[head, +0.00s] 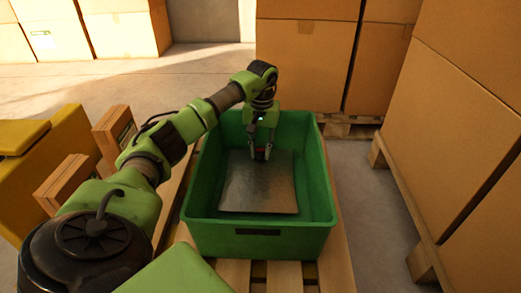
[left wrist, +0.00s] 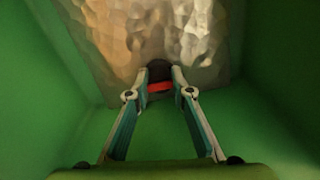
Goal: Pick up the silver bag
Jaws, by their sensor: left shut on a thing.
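The silver bag (head: 257,187) is a flat, dented, shiny sheet-like bag inside the green crate (head: 258,240). It also fills the upper part of the left wrist view (left wrist: 125,40). My left gripper (head: 261,153) reaches down into the crate at the bag's far edge. In the left wrist view its fingertips (left wrist: 160,82) close around a dark round piece with a red band at the bag's edge, which looks like its spout. I cannot tell whether the bag rests fully on the crate floor. My right gripper is not in view.
The crate stands on a wooden pallet (head: 233,272), its walls close around the gripper. Stacked cardboard boxes (head: 465,110) stand on pallets at the right, with more boxes behind (head: 305,65). Bare floor shows at the back left.

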